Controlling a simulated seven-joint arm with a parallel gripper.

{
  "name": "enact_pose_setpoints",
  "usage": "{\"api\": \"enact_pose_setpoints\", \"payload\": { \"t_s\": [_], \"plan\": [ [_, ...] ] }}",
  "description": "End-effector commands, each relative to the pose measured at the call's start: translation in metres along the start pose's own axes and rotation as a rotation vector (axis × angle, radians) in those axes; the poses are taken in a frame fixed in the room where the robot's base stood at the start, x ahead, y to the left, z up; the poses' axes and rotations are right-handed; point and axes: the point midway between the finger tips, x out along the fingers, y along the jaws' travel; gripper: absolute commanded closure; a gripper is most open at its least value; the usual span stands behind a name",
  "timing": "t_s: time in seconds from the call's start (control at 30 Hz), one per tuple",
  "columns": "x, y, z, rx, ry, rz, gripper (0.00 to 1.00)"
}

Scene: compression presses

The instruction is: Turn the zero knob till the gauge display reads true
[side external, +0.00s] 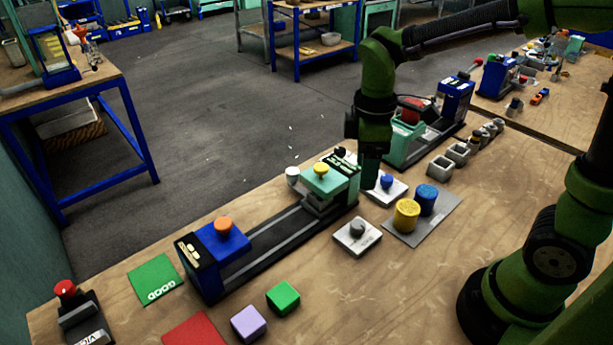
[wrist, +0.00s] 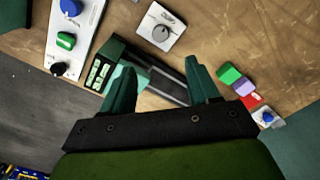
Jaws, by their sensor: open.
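A grey knob (side external: 357,229) sits on a small white plate (side external: 345,243) in front of the press; it also shows in the wrist view (wrist: 161,33). A blue knob (side external: 387,181) sits on another white plate behind it. I cannot tell for sure which is the zero knob. The press (side external: 322,182) has a teal head with a dark panel with light markings (wrist: 98,73), perhaps the gauge display; its reading is too small to tell. My gripper (wrist: 160,75) is open and empty, with its fingers apart over the press. In the side view my gripper (side external: 370,180) hangs beside the teal head.
Yellow (side external: 406,215) and blue (side external: 427,199) cylinders stand on a grey plate to the right. A blue end block (side external: 212,258), green (side external: 283,298) and purple (side external: 248,322) cubes and a green mat (side external: 155,280) lie left. Another press (side external: 425,130) stands behind. The bench front is mostly clear.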

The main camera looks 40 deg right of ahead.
Motion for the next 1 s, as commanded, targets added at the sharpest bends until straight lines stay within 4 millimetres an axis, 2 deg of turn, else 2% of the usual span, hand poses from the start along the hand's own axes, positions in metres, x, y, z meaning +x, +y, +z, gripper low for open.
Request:
{"api": "enact_pose_setpoints", "payload": {
  "t_s": [0.03,0.4,0.6,0.8,1.0],
  "plan": [
    [0.012,-0.001,0.001,-0.001,-0.006,-0.004,0.40],
    [0.093,-0.001,0.001,0.002,-0.005,-0.005,0.40],
    [0.127,-0.001,0.001,0.002,-0.003,-0.003,0.40],
    [0.142,0.000,0.000,0.002,-0.001,-0.001,0.40],
    [0.144,0.000,0.000,0.003,0.001,0.001,0.40]
  ]
}}
